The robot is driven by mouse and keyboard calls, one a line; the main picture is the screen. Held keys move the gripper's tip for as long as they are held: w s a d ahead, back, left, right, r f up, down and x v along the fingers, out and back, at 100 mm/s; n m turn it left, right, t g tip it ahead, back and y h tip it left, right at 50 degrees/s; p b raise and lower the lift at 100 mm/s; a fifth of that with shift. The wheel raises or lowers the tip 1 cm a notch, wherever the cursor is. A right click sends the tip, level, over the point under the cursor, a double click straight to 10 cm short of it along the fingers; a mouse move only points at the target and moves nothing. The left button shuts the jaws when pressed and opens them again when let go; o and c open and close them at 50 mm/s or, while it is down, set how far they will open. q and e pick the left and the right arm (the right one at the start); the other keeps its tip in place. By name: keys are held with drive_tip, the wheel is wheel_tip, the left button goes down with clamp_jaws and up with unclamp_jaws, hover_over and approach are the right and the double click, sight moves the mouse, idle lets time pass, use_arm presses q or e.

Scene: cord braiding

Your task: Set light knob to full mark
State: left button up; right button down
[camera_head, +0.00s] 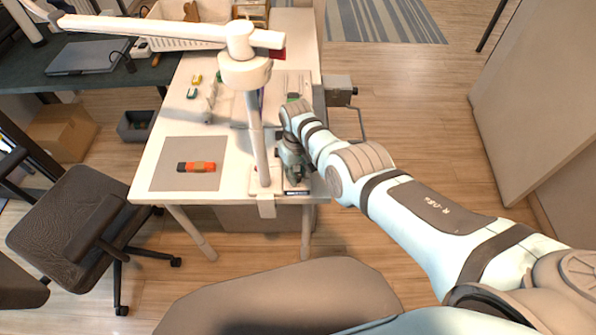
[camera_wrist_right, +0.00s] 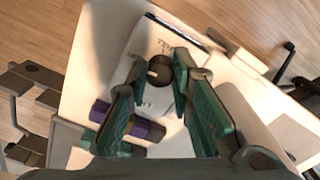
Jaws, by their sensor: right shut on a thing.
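The light knob (camera_wrist_right: 160,70) is a round dark knob with a pale pointer line, on a white panel (camera_wrist_right: 140,62) with dark lettering too small and blurred to read. In the right wrist view, my right gripper (camera_wrist_right: 161,74) has its two green-padded fingers on either side of the knob, shut on it. In the head view, my right gripper (camera_head: 294,175) points down at the front right corner of the white table and hides the knob. My left gripper is not in view.
A white post (camera_head: 259,145) with a jointed arm stands at the table's front edge, close left of my gripper. A grey mat (camera_head: 165,165) holds an orange-and-dark object (camera_head: 197,167). A basket (camera_head: 168,42) stands at the back.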

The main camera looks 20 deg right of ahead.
drive_tip(key=m, duration=0.4)
drive_tip(key=shift+s+f+m, duration=0.1)
drive_tip(key=shift+m, duration=0.2)
drive_tip(key=m, duration=0.3)
drive_tip(key=shift+m, duration=0.3)
drive_tip(key=m, duration=0.3)
drive_tip(key=shift+m, duration=2.1)
drive_tip(key=c, duration=1.4)
unclamp_jaws()
